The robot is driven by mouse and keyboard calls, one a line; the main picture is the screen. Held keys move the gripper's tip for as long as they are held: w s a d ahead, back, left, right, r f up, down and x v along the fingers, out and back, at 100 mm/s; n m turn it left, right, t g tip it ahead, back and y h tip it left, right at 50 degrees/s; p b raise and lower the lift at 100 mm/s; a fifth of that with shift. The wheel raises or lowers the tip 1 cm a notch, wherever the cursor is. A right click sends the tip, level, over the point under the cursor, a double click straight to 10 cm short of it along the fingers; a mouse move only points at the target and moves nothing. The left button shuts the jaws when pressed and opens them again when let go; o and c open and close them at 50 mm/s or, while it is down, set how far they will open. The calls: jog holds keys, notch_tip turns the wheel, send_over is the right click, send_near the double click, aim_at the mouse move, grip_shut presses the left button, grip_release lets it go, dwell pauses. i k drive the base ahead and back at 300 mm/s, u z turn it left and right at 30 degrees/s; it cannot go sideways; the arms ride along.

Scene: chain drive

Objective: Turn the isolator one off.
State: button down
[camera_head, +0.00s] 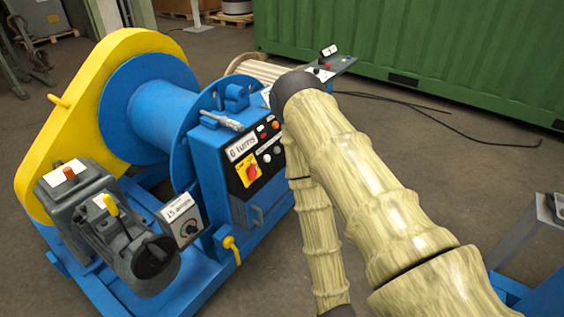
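A blue control box (210,160) is mounted on the blue winch machine. Its black panel holds a red rotary handle (252,172) on a yellow plate, which looks like an isolator switch. The handle's exact setting is too small to read. A small stand (343,65) behind carries a white sign, apparently marked "1", and a red knob (327,66). I cannot tell which of these is isolator one. My arm crosses the right of the picture, with its bend just right of the panel. My gripper is not in view.
The box bears a "6 turns" label (242,146) and several small buttons. A dial box (182,219) and a yellow lever (232,247) are at its lower left. A yellow chain guard (60,130) stands left. Cables (440,130) lie before a green container (430,45). Open floor lies right.

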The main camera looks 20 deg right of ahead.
aim_at(251, 172)
jog(key=z, duration=0.65)
jog(key=k, duration=0.55)
jog(key=z, duration=0.55)
jog(key=k, duration=0.7)
jog(key=u, duration=0.45)
jog(key=i, duration=0.7)
jog(key=u, duration=0.45)
jog(key=i, duration=0.9)
jog(key=z, duration=0.35)
